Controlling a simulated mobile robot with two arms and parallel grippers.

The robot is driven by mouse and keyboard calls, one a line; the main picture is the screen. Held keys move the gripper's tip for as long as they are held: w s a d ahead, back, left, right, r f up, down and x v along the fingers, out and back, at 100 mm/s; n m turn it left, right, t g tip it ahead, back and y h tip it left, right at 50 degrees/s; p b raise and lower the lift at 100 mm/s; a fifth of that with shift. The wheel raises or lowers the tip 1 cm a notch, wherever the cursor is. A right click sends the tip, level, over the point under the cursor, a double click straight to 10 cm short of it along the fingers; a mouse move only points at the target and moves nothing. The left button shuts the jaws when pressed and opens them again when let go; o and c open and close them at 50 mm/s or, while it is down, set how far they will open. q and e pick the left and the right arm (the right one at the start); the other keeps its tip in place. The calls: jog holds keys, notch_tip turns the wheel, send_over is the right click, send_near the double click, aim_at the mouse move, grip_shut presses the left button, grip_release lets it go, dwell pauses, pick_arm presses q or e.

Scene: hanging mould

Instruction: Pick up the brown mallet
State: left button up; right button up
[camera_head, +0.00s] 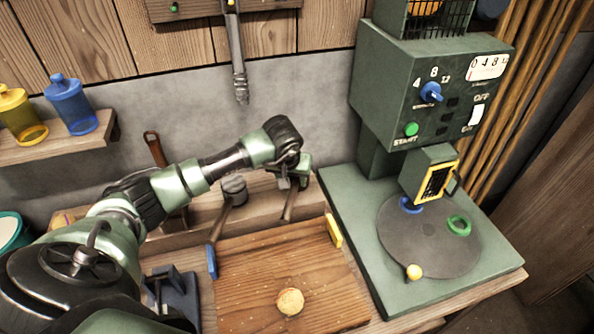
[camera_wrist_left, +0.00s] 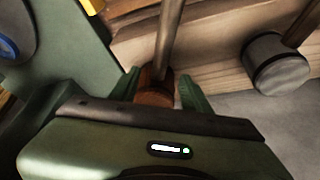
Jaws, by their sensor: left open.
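The brown mallet has a brown head (camera_wrist_left: 154,88) that sits between the two green fingers of my left gripper (camera_wrist_left: 160,92) in the left wrist view. Its handle (camera_wrist_left: 171,38) runs up and away from the head. In the head view my left gripper (camera_head: 292,178) is over the back ledge and hides the mallet's head, while the handle (camera_head: 289,207) sticks out below it. The fingers are open on either side of the head; I cannot tell whether they touch it. My right gripper is not in view.
A grey-headed mallet (camera_head: 234,187) stands just left, also in the wrist view (camera_wrist_left: 277,66). The green machine (camera_head: 350,215) stands close on the right. A wooden board (camera_head: 245,270) with a round tan piece (camera_head: 290,301) lies in front. A tool (camera_head: 238,65) hangs above.

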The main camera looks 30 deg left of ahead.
aim_at(294, 186)
pick_arm(q)
jog(key=shift+w+f, duration=0.1)
jog(key=shift+f, duration=0.35)
jog(key=shift+p+x, duration=0.75)
jog(key=shift+x, duration=0.25)
jog(key=x, duration=0.3)
jog(key=shift+w+f+p, duration=0.15)
jog(key=shift+f+p, duration=0.05)
jog(key=shift+p, duration=0.1)
jog(key=shift+w+a+f, duration=0.1)
jog(key=shift+f, duration=0.1)
grip_shut()
jog(key=shift+r, duration=0.1)
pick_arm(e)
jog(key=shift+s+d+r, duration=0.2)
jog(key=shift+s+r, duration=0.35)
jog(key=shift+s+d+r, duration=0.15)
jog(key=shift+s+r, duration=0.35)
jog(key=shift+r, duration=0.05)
